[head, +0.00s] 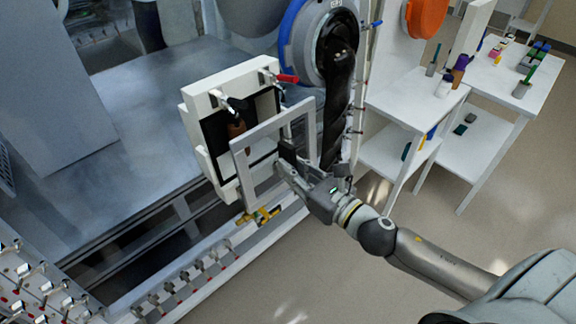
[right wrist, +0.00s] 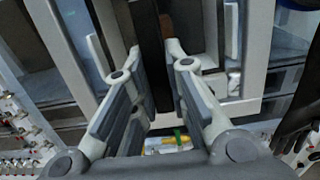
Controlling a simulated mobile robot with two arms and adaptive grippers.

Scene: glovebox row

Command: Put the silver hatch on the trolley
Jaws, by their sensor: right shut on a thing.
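The silver hatch (head: 272,124) looks like a flat grey square frame with an open middle. It is tilted in front of a white box-like port (head: 222,84) on the glovebox. My right gripper (head: 287,166) is at the lower right part of the hatch and is shut on it; a black part shows beside the fingers. In the right wrist view my fingers (right wrist: 157,52) stand a little apart around a dark upright part. The exact grip point is hard to see. A white two-tier stand (head: 398,104), possibly the trolley, stands to the right. My left gripper is not in view.
A blue-rimmed round port with a black glove (head: 338,95) is close behind my right gripper. Bottles (head: 444,86) stand on the stand's upper tier. A white table (head: 528,78) holds small items farther right.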

